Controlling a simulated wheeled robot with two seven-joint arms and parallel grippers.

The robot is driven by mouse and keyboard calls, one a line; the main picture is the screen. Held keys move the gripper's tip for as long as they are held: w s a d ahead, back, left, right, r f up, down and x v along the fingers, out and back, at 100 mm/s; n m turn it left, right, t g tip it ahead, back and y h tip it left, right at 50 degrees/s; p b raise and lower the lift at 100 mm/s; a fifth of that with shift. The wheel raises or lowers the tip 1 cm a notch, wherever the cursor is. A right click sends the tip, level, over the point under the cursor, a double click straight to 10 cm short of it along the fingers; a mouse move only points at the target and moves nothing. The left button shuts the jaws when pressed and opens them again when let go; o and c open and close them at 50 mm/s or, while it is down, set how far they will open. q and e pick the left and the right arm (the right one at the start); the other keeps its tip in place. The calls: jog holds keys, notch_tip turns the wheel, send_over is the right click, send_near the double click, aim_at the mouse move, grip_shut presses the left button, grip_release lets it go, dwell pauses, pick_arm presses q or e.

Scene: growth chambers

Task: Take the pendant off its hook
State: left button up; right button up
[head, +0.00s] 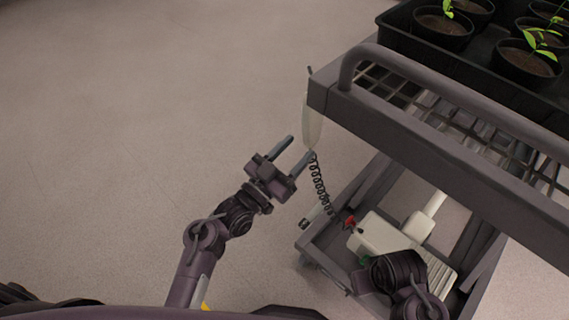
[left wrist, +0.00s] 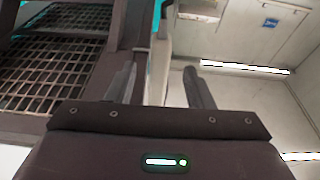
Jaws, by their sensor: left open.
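The pendant (head: 313,122) is a pale, slim handset hanging upright at the near left corner of the cart, with a dark coiled cord (head: 319,185) running down from it. The hook itself is hard to make out. My left gripper (head: 300,147) is open, its two fingers pointing up toward the pendant's lower part. In the left wrist view a pale upright shape, seemingly the pendant (left wrist: 160,65), shows between the open fingers of the left gripper (left wrist: 162,82). I cannot tell whether they touch it. My right arm's end (head: 393,275) shows at the bottom right, its fingers not clear.
The grey cart (head: 440,150) has a mesh top and a thick rail (head: 450,95). A black tray (head: 403,43) of potted seedlings stands on top. A white box (head: 385,237) with a red knob (head: 349,222) sits on the lower shelf. The floor at left is clear.

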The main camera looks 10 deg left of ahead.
aim_at(305, 141)
pick_arm(q)
jog(key=x, duration=0.3)
jog(key=shift+w+d+r, duration=0.1)
jog(key=shift+x, duration=1.25)
jog(key=c, duration=1)
jog(key=shift+r+p, duration=1)
jog(key=shift+p, duration=0.05)
